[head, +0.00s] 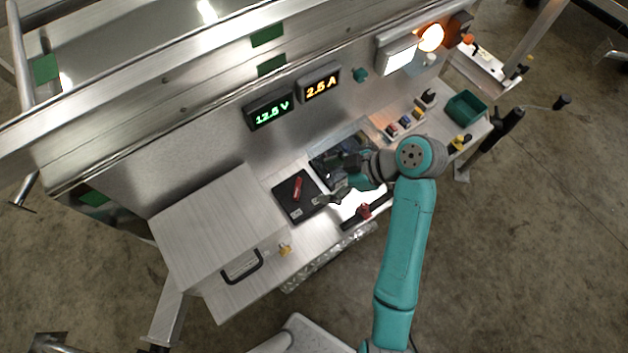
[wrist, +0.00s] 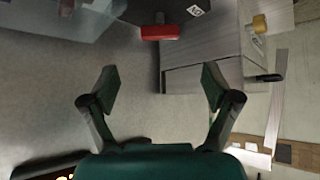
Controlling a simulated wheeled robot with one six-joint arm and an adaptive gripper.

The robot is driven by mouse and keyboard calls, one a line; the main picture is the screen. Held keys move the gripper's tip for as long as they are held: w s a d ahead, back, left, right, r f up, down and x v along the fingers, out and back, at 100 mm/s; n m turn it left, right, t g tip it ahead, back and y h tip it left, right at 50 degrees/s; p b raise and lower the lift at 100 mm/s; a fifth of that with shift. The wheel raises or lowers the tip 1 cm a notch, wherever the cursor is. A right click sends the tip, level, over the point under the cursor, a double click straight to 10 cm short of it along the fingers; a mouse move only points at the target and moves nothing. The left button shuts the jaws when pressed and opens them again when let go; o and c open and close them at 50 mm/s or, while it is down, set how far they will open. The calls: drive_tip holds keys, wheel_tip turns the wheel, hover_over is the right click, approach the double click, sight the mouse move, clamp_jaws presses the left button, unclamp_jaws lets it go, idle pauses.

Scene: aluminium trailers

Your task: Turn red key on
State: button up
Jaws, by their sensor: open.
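The red key (head: 297,188) stands on a black switch plate (head: 290,211) on the bench, between the metal box and my gripper. In the wrist view the red key (wrist: 160,33) shows at the top centre, its bar lying across the picture, with an "ON" label to its right. My gripper (wrist: 160,80) is open and empty, its two fingers apart below the key in that view. In the head view my gripper (head: 336,197) is just right of the plate. It appears apart from the key.
A metal box (head: 205,235) with a black handle stands left of the plate. A red-handled black part (head: 365,211) lies near the front edge. Coloured switches (head: 405,122) and a green bin (head: 466,108) are at the right. Displays read 12.5 V (head: 269,111) and 2.5 A (head: 320,87).

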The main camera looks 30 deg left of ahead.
drive_tip(key=shift+v, duration=1.15)
drive_tip(key=shift+d, duration=0.1)
